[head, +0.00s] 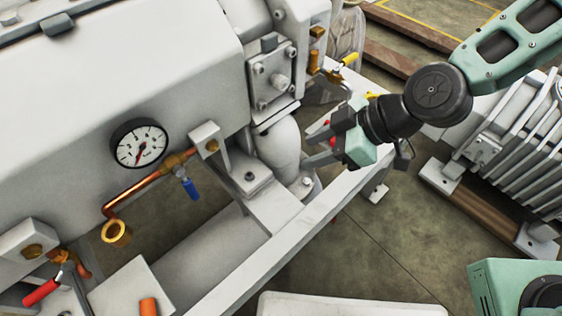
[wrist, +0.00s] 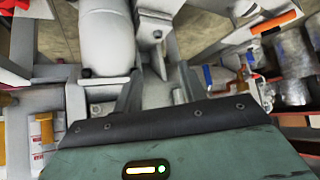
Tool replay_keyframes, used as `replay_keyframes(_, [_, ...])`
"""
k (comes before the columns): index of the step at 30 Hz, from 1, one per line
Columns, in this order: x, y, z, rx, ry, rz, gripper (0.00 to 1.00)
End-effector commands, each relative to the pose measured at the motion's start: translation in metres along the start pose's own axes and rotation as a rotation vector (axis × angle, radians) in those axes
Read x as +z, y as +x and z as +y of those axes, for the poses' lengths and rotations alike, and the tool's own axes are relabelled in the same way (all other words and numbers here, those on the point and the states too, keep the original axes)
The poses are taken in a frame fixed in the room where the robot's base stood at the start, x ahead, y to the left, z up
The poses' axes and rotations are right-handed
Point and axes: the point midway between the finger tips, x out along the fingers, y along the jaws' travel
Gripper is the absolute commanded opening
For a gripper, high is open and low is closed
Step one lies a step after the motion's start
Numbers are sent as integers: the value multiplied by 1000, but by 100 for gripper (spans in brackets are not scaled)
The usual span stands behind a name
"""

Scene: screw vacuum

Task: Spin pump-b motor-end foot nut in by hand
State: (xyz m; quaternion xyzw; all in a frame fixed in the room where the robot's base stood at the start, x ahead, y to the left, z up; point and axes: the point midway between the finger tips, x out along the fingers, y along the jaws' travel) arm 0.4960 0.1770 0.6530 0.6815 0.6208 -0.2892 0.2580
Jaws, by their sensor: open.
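My gripper (head: 314,146) is open and empty, with its two fingers apart, beside the white pipe elbow (head: 279,143) and above the frame rail (head: 318,207). In the wrist view the fingers (wrist: 160,88) straddle a light gap in front of a grey bracket (wrist: 152,22). The pump foot (head: 247,180) is a pale block on the frame, with a bolt head (head: 250,177) on it. Another small bolt head (head: 307,182) shows at the base of the elbow. I cannot tell which of these, if any, is the motor-end foot nut.
A pressure gauge (head: 140,143), copper pipe (head: 137,190) and blue-handled valve (head: 188,186) are at the left. A yellow-handled valve (head: 347,60) lies behind my gripper. A finned motor (head: 515,140) stands at the right. Floor is open between the rail and the motor.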

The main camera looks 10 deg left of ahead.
Motion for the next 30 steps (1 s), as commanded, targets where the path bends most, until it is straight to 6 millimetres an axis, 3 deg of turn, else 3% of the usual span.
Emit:
replay_keyframes(8, [1,29,1,1,-9,13,41])
replay_keyframes(24, [0,139,1,2,-6,11,41])
replay_keyframes(30, [-1,166,2,3,-4,11,41])
